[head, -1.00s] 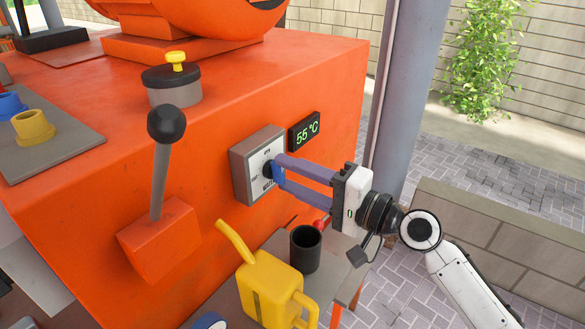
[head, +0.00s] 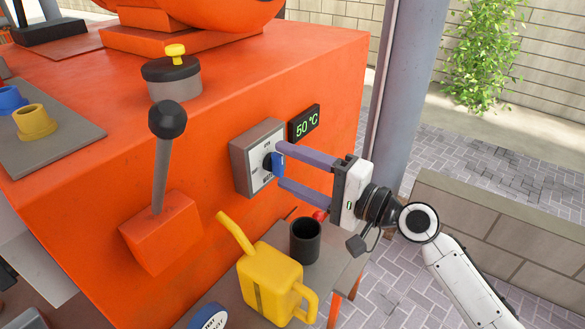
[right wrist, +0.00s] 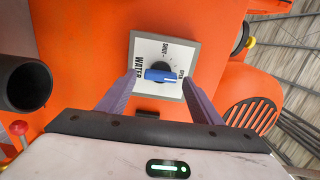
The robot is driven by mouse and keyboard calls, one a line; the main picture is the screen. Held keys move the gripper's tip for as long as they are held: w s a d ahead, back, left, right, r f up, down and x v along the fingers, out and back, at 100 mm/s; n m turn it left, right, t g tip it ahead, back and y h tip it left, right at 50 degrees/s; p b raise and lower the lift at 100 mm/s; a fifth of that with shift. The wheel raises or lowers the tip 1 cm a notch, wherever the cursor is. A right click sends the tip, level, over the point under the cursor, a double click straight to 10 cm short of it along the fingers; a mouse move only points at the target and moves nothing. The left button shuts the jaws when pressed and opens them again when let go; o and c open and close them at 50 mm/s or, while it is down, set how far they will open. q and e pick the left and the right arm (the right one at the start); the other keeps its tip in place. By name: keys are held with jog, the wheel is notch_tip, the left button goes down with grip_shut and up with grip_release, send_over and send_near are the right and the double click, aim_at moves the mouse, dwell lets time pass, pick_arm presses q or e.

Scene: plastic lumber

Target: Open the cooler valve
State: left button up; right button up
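The cooler valve is a grey box (head: 241,164) with a white dial on the side of the orange machine. Its blue handle (head: 279,163) stands out from a dark hub. In the right wrist view the blue handle (right wrist: 161,75) lies across the dial, one end towards the OPEN label and away from SHUT. My right gripper (head: 281,166) is open, its purple fingers on either side of the handle. In the right wrist view, gaps show between the handle and both fingers of the right gripper (right wrist: 159,84). My left gripper is not in view.
A display (head: 304,123) beside the valve reads 50 °C. A yellow watering can (head: 268,283) and a black cup (head: 305,241) stand on a small table below. A black-knobbed lever (head: 163,165) stands left of the valve. A grey post (head: 405,100) rises behind my right arm.

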jog(key=b+v, duration=0.2)
jog(key=v, duration=0.8)
jog(key=shift+s+d, duration=0.1)
dwell(0.3)
